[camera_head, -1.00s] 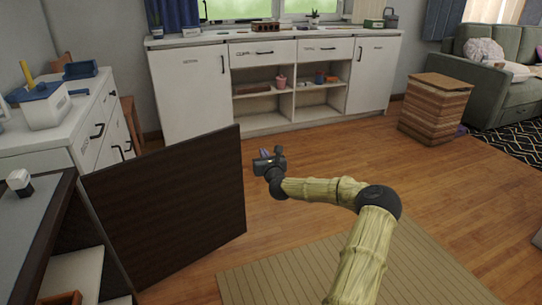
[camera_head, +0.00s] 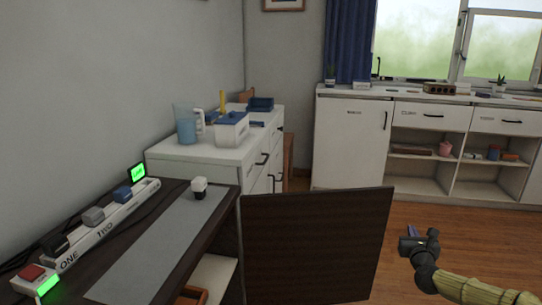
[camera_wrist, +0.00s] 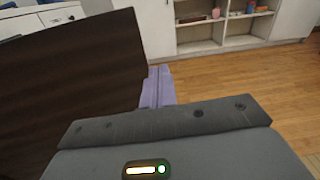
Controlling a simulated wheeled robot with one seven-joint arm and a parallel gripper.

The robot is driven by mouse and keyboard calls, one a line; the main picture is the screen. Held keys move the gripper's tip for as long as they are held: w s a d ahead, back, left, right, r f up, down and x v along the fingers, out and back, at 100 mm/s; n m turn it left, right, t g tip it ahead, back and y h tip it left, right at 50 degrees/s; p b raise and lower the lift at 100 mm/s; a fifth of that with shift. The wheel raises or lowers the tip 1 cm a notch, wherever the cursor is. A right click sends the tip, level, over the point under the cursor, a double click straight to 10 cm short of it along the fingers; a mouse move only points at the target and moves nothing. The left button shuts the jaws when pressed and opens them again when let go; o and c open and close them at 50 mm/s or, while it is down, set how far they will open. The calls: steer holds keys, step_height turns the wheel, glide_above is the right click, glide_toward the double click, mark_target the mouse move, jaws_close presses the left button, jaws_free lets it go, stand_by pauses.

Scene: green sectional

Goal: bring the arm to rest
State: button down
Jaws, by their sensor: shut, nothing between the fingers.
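My gripper (camera_head: 433,235) is at the lower right of the head view, in the air to the right of an open dark cabinet door. Its purple fingers also show in the wrist view (camera_wrist: 157,86), close together with nothing between them. My straw-coloured arm runs off the lower right edge of the head view. The gripper looks apart from the door.
The dark door (camera_head: 315,245) stands open from a dark cabinet (camera_head: 215,232) that bears a power strip (camera_head: 100,228). A white drawer unit (camera_head: 205,158) is behind it. A long white sideboard (camera_head: 350,145) lines the back wall. Wooden floor (camera_head: 405,215) is clear right of the door.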

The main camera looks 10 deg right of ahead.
steer(key=s+a+f+n+g+y+p, duration=0.1)
steer(key=a+f+n+g+y, duration=0.25)
steer(key=a+n, duration=0.9)
steer(key=s+a+f+n+g+y+p, duration=0.2)
steer(key=a+n+y, duration=0.45)
steer(key=a, duration=1.05)
steer(key=s+a+r+n+g+h+p, duration=0.1)
steer(key=s+a+r+n+g, duration=0.2)
steer(key=s+n, duration=0.5)
steer(key=s+a+r+n+g+h+p, duration=0.1)
steer(key=s+a+r+n+g+h, duration=0.3)
steer(key=s, duration=0.6)
steer(key=s+a+r+n+g+y, duration=0.1)
steer(key=s+a+r+n, duration=0.15)
steer(key=s+n, duration=0.65)
step_height(320, 180, up, 38)
steer(key=d+p, duration=0.1)
steer(key=p, duration=3.7)
steer(key=shift+s+m, duration=0.4)
steer(key=shift+s, duration=0.05)
steer(key=shift+g, duration=0.25)
